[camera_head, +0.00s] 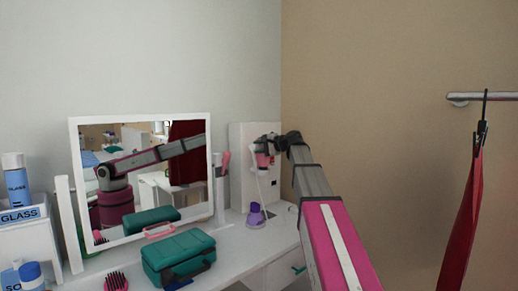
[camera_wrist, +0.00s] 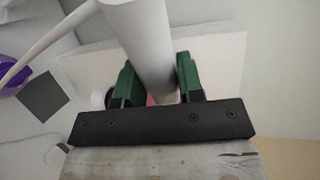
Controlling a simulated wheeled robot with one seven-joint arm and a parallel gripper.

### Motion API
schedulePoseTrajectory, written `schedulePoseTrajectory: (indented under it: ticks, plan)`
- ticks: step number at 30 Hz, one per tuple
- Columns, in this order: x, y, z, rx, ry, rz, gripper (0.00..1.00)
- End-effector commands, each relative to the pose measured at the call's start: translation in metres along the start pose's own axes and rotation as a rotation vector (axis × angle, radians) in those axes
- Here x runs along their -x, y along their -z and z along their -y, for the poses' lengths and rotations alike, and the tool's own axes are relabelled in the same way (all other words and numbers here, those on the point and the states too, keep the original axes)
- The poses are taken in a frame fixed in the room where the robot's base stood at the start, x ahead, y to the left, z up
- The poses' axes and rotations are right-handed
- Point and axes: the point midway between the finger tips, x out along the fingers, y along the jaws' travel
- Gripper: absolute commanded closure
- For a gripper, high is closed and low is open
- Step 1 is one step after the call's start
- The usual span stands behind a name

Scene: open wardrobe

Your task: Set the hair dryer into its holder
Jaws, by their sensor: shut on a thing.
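My gripper (camera_head: 268,148) is at the far end of my outstretched arm, in front of a white upright panel (camera_head: 238,180) in the room corner. In the wrist view its green fingers (camera_wrist: 158,83) are closed on both sides of a white cylindrical part of the hair dryer (camera_wrist: 138,38). In the head view the dryer (camera_head: 262,160) shows small, white and pink, close to the panel, with a white cord hanging below. The holder cannot be made out clearly; the gripper and dryer cover that part of the panel. Whether the dryer touches it, I cannot tell.
A purple item (camera_head: 256,214) stands on the white dresser (camera_head: 225,245) below the gripper. A mirror (camera_head: 150,185), teal case (camera_head: 178,257), pink brush (camera_head: 117,282) and bottles (camera_head: 16,180) are to the left. A red garment (camera_head: 462,220) hangs from a rail at right.

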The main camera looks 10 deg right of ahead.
Motion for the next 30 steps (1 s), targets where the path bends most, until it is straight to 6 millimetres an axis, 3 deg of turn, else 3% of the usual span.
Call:
schedulePoseTrajectory:
  ticks: [30]
  plan:
    - [-0.0020,0.0011,-0.0081,0.001,0.002,0.000,1.00]
